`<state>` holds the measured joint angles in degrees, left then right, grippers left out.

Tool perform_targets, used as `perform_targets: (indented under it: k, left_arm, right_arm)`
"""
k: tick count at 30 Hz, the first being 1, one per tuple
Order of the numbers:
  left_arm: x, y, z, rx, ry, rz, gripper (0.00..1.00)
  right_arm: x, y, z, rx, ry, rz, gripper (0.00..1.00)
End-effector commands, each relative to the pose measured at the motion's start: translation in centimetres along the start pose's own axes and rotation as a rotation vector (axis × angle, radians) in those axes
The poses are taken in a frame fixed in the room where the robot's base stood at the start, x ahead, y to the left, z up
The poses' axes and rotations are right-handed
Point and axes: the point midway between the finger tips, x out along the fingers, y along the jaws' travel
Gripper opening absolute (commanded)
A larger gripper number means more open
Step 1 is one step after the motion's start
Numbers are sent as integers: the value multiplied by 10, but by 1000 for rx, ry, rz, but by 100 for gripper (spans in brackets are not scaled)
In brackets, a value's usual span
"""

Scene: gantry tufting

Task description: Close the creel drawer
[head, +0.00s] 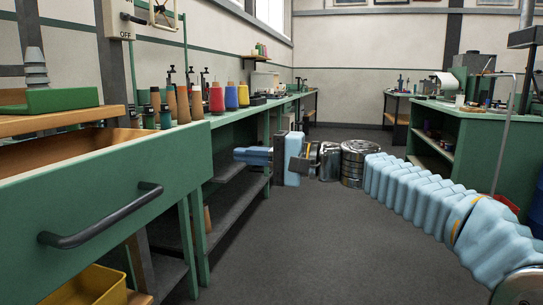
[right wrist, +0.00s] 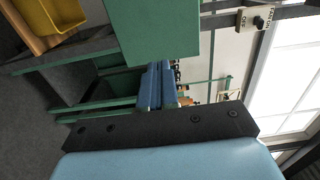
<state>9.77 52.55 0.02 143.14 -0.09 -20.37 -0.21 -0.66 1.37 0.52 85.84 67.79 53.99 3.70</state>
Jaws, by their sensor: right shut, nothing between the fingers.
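The creel drawer (head: 110,200) is at the left of the head view, pulled out, with a green front, a wooden inside and a dark bar handle (head: 100,220). Its green panel seems to be the one near the fingertips in the right wrist view (right wrist: 158,30). My right gripper (head: 238,156) is shut and empty, its blue fingers pointing left, to the right of the drawer and apart from the handle. The closed fingers also show in the right wrist view (right wrist: 157,84). My left gripper is out of view.
A green bench (head: 228,118) with shelves runs behind the drawer, carrying coloured cones (head: 216,98). A yellow bin (head: 95,285) is below the drawer. Another green bench (head: 485,125) stands at right. The grey floor (head: 310,240) between is clear.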

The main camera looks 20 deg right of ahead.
Motion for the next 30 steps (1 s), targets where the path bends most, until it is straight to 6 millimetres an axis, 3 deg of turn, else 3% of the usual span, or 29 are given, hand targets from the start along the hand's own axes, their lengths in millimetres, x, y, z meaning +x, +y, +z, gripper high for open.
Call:
perform_targets:
  k: [3, 10, 30]
  left_arm:
    - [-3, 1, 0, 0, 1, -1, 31]
    - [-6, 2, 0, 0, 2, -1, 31]
    - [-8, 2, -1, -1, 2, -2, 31]
  right_arm:
    - [25, -1, 0, 0, -3, 1, 0]
    - [53, 0, 0, 0, 0, 1, 0]
    - [68, 0, 0, 1, 0, 1, 0]
